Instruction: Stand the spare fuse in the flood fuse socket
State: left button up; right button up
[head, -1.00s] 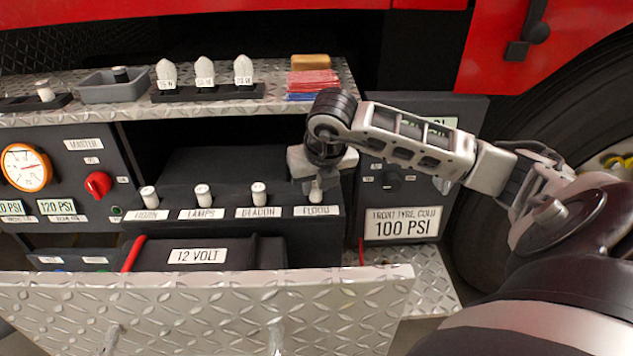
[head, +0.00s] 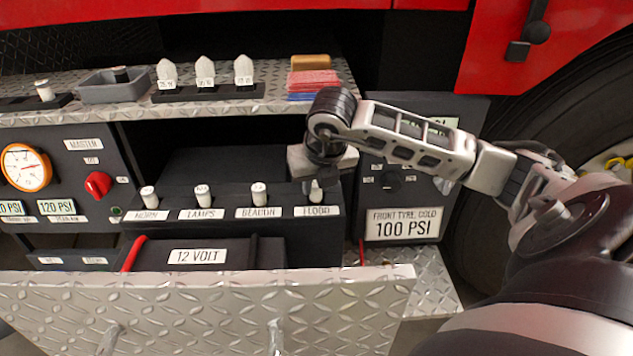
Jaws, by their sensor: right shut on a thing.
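My right gripper (head: 316,184) points down over the spot above the FLOOD label (head: 319,211), at the right end of the fuse row. It is shut on a small pale fuse (head: 316,196), mostly hidden by the gripper. The fuse looks upright at the flood socket. The socket is hidden, so I cannot tell how deep the fuse sits. White fuses stand above HORN (head: 149,197), LAMPS (head: 202,196) and BEACON (head: 259,194). My left gripper is not in view.
A tread-plate shelf (head: 225,108) above holds a white-topped piece in a dark holder (head: 44,91), a grey tray (head: 112,91), several tagged pale pieces (head: 205,72) and stacked cloths (head: 314,82). A red knob (head: 97,184) is at left. A tread-plate flap (head: 200,305) lies in front.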

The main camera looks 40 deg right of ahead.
jog(key=shift+f+b, duration=0.1)
jog(key=shift+b, duration=0.2)
dwell(0.4)
jog(key=o, duration=1.4)
jog(key=shift+o, duration=0.2)
jog(key=shift+p+v, duration=0.85)
jog(key=shift+v, duration=0.55)
jog(key=p+v, duration=0.3)
jog(key=v, duration=0.4)
jog(key=shift+p, duration=0.4)
